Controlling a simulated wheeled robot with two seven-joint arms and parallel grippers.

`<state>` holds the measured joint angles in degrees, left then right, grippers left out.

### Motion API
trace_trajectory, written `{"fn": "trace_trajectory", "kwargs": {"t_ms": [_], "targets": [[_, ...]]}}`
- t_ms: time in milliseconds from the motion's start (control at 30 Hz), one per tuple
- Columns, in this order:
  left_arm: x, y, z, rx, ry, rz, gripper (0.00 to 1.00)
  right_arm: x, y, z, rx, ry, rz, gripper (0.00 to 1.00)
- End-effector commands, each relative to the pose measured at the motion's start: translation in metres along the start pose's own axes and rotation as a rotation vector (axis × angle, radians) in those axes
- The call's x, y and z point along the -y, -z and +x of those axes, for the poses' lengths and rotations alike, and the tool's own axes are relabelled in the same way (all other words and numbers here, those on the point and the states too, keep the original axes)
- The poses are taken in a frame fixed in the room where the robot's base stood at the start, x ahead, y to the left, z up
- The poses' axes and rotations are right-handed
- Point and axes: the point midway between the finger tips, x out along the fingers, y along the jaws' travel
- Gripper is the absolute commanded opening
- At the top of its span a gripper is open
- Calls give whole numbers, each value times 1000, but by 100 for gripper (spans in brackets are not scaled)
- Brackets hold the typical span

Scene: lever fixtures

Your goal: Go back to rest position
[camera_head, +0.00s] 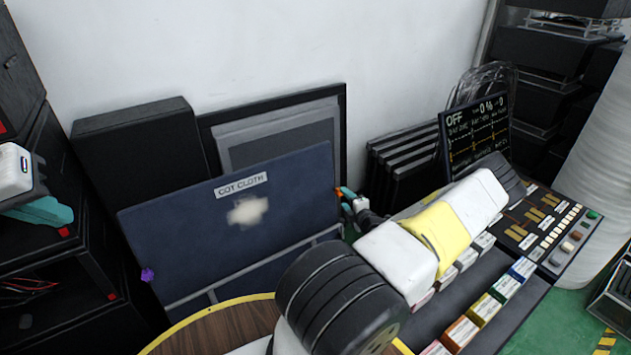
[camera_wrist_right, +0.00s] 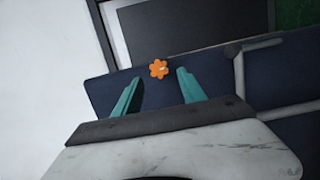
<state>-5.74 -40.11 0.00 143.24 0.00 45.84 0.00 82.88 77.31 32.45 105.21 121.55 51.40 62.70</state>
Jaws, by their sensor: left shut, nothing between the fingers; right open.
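My left gripper (camera_head: 42,212) shows at the left edge of the head view, with teal fingers under a white body. It is shut and empty, in front of dark equipment. My right gripper (camera_head: 346,194) is partly hidden behind my arm in the head view, at the right edge of a dark blue board (camera_head: 280,190) labelled "COT CLOTH". In the right wrist view its two teal fingers (camera_wrist_right: 157,88) are apart with nothing between them. An orange flower-shaped piece (camera_wrist_right: 158,69) on the board's edge appears just past the fingertips, seemingly apart from them.
A purple piece (camera_head: 147,275) sits at the board's lower left. A round wooden table (camera_head: 215,325) with a yellow rim is at the bottom. A control panel (camera_head: 550,228) and a screen reading "OFF" (camera_head: 475,130) stand right. Dark cases (camera_head: 135,150) line the wall.

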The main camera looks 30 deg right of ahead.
Motion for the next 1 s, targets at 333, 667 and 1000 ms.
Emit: {"fn": "trace_trajectory", "kwargs": {"t_ms": [333,667,1000], "targets": [[0,0,0,0,0,0,0,0,0,-16,0,0,0,49],[0,0,0,0,0,0,0,0,0,-16,-1,0,0,49],[0,0,0,0,0,0,0,-85,74,0,-276,-89,-404,49]]}}
